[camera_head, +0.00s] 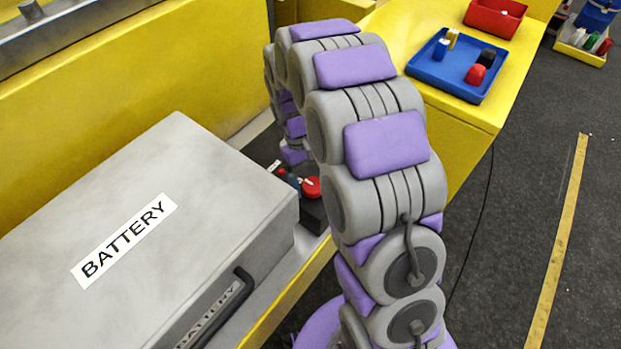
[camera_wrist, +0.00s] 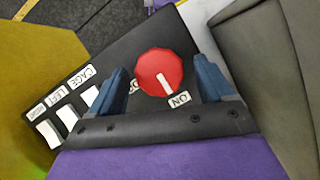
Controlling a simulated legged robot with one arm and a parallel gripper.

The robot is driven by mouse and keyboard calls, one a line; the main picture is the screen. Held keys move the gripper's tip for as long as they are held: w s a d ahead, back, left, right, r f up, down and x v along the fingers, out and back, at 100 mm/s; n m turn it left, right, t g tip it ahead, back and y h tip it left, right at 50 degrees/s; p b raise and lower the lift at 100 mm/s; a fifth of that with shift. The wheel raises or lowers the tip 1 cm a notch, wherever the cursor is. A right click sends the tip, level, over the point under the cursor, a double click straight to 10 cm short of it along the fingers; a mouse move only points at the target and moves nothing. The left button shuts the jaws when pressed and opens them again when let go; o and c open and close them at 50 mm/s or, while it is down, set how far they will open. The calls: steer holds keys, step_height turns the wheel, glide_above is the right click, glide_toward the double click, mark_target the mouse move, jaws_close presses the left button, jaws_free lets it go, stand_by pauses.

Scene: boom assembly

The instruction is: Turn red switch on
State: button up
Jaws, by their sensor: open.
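The red switch (camera_wrist: 161,72) is a round knob with a white line, on a black panel (camera_wrist: 105,48). The line points down and slightly right, roughly toward the ON label (camera_wrist: 180,99). A second label left of the knob is partly hidden by a finger. My gripper (camera_wrist: 164,68) is open, with one blue finger on each side of the knob. I cannot tell whether either finger touches it. In the head view the red switch (camera_head: 311,187) shows beside the battery box, and my arm hides much of the panel.
The grey battery box (camera_head: 150,205) stands close to the left of the panel. White switches (camera_wrist: 67,115) labelled CAGE and LEFT sit on the same panel. A yellow ledge holds a blue tray (camera_head: 425,72) and a red bin (camera_head: 495,15). Dark floor is open at right.

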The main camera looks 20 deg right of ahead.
steer(key=v, duration=1.7)
steer(key=shift+p, duration=0.3)
steer(key=shift+r, duration=0.15)
steer(key=s+d+r+m+t, duration=0.1)
steer(key=s+d+r, duration=0.15)
steer(key=s, duration=1.05)
steer(key=s+f+m+t+y, duration=0.1)
steer(key=s+f, duration=0.2)
steer(key=s, duration=0.7)
steer(key=s+f+m+t, duration=0.1)
steer(key=s+f, duration=0.2)
steer(key=s, duration=0.8)
step_height(320, 180, down, 9)
steer(key=b, duration=0.8)
steer(key=shift+w+a+b, duration=0.3)
steer(key=shift+w+b, duration=0.1)
steer(key=shift+r, duration=0.1)
